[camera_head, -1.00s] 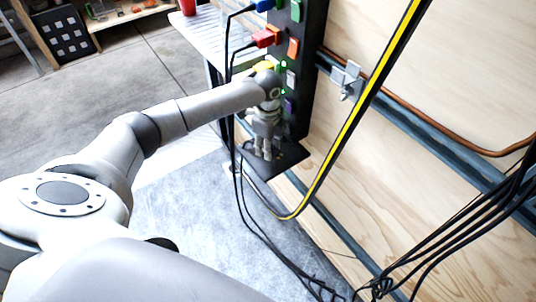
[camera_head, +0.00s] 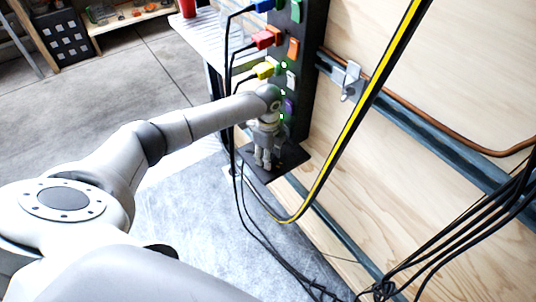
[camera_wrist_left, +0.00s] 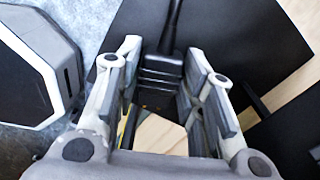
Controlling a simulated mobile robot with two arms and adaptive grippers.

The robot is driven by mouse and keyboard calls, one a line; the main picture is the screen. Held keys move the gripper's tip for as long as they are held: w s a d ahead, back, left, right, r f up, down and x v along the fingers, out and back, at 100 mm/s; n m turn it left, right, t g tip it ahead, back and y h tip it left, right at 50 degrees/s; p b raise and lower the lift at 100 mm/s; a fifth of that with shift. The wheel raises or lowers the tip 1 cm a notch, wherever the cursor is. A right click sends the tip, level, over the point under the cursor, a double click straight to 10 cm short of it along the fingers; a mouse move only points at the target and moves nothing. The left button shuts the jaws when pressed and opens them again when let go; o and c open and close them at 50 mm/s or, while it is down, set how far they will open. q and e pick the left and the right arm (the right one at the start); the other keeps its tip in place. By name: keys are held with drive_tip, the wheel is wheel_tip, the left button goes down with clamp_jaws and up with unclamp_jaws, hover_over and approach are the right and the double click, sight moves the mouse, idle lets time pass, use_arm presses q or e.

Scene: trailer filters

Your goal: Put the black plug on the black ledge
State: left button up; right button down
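The black plug (camera_wrist_left: 160,68) sits between the two fingers of my left gripper in the left wrist view, its cable running up out of the frame. The fingers (camera_wrist_left: 163,72) lie close along both its sides. In the head view my left gripper (camera_head: 262,160) points down at the black ledge (camera_head: 285,160), at the foot of the upright black panel. The plug is not clear there, and I cannot tell whether it touches the ledge. The ledge appears as a dark flat surface (camera_wrist_left: 235,35) in the left wrist view. My right gripper is not in view.
The black panel carries coloured sockets; a blue, a red (camera_head: 265,40) and a yellow plug (camera_head: 264,69) are in its side. Black cables hang left of the ledge. A yellow-black strip (camera_head: 350,140) crosses right of it. Wooden wall stands at right.

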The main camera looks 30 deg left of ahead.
use_arm(q)
drive_tip(key=shift+o, duration=1.1)
drive_tip(key=shift+r, duration=0.1)
drive_tip(key=shift+r, duration=0.65)
wheel_tip(320, 180, up, 11)
drive_tip(key=p, duration=0.3)
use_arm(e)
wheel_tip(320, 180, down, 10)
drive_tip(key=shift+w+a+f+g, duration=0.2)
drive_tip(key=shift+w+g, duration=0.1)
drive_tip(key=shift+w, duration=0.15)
use_arm(q)
drive_tip(key=shift+d+f, duration=0.1)
drive_tip(key=shift+f, duration=0.05)
